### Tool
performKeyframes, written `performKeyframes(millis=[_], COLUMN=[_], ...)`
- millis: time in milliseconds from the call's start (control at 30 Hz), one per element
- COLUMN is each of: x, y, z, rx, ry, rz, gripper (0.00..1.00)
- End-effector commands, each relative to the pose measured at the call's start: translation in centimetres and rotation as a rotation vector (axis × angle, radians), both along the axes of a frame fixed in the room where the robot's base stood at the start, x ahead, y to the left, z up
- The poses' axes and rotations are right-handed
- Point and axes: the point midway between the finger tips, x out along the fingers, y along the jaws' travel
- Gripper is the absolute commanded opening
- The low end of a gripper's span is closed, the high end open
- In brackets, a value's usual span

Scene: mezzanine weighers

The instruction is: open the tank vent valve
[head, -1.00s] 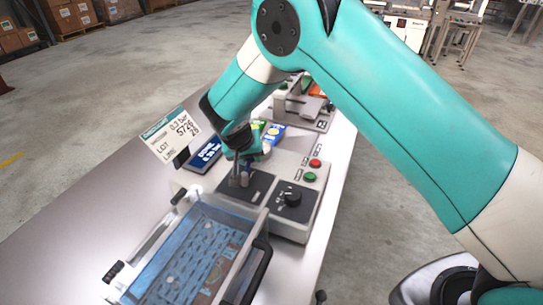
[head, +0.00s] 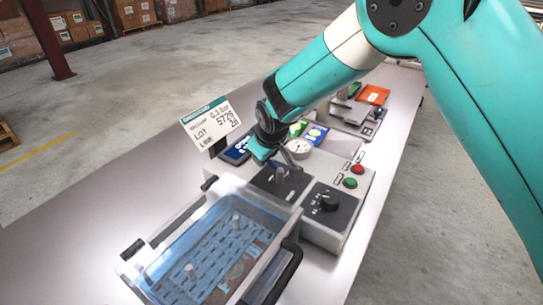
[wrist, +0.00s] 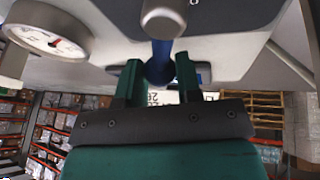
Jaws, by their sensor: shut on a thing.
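In the wrist view, my gripper (wrist: 158,80) has its two green fingers on either side of a blue handle (wrist: 159,60), shut on it. The handle appears to be part of the tank vent valve, running from a grey round metal end (wrist: 163,20). The clear tank (head: 262,262) with blue liquid stands at the front of the bench. Whether the valve is open I cannot tell.
A round white gauge (head: 299,148) stands close beside my gripper. The grey box carries a black knob (head: 328,203), a red button (head: 358,169) and a green button (head: 350,183). A sign (head: 211,123) stands at left. The bench's left side is bare.

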Motion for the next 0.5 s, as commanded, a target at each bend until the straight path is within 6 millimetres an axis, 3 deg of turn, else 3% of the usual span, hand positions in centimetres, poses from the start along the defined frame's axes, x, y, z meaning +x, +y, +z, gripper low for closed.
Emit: performKeyframes(millis=[500], x=[-1.4], y=[1.7], z=[0.1], rx=[0.003], ry=[-0.004], rz=[0.339], gripper=[0.0])
